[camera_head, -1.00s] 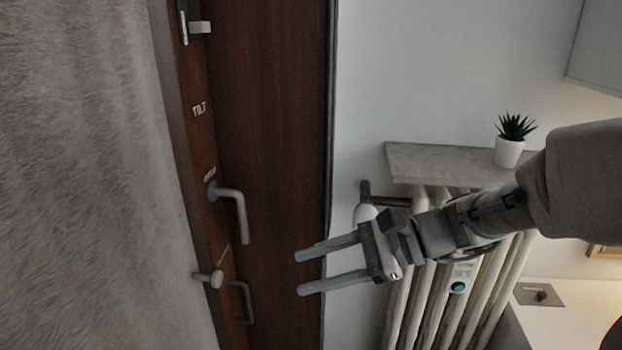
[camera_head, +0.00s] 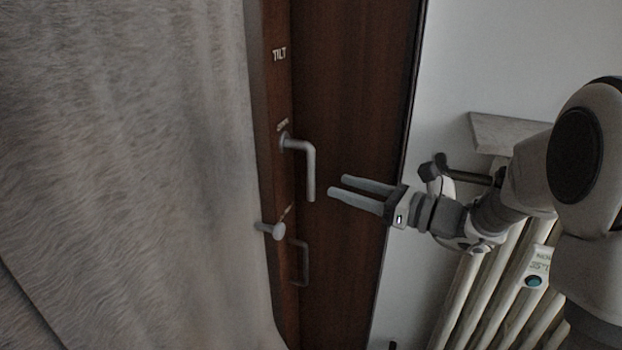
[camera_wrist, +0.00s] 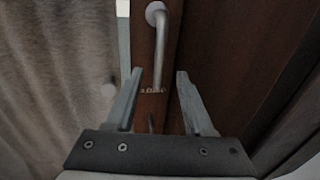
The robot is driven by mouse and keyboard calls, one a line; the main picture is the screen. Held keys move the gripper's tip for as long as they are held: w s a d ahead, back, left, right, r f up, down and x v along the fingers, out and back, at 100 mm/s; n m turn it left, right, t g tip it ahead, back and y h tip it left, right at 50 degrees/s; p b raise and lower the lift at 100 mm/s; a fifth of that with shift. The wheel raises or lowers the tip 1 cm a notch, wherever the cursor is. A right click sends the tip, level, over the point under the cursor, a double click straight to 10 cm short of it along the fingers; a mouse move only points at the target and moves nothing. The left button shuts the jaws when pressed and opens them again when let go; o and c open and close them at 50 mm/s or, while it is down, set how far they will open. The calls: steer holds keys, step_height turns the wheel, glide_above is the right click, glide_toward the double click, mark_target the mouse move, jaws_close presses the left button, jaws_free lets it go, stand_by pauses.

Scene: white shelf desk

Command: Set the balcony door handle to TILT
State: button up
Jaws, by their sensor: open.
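The balcony door handle (camera_head: 311,172) is a grey L-shaped lever on the dark brown door frame. Its grip hangs down in the head view. A white TILT label (camera_head: 279,55) is on the frame above it, with another label close above the handle's base. My gripper (camera_head: 337,187) is open and empty, a little to the right of the lower end of the handle and apart from it. In the wrist view the handle (camera_wrist: 161,50) is ahead, beyond the gap between my open fingers (camera_wrist: 158,75). Its round base is at the top.
A grey curtain (camera_head: 120,150) fills the left. A white radiator (camera_head: 500,280) and a ledge (camera_head: 505,131) are at the right.

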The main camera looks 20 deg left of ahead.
mark_target(311, 176)
steer(key=x, duration=0.8)
steer(key=shift+a+b, duration=0.3)
jaws_close()
stand_by(1.0)
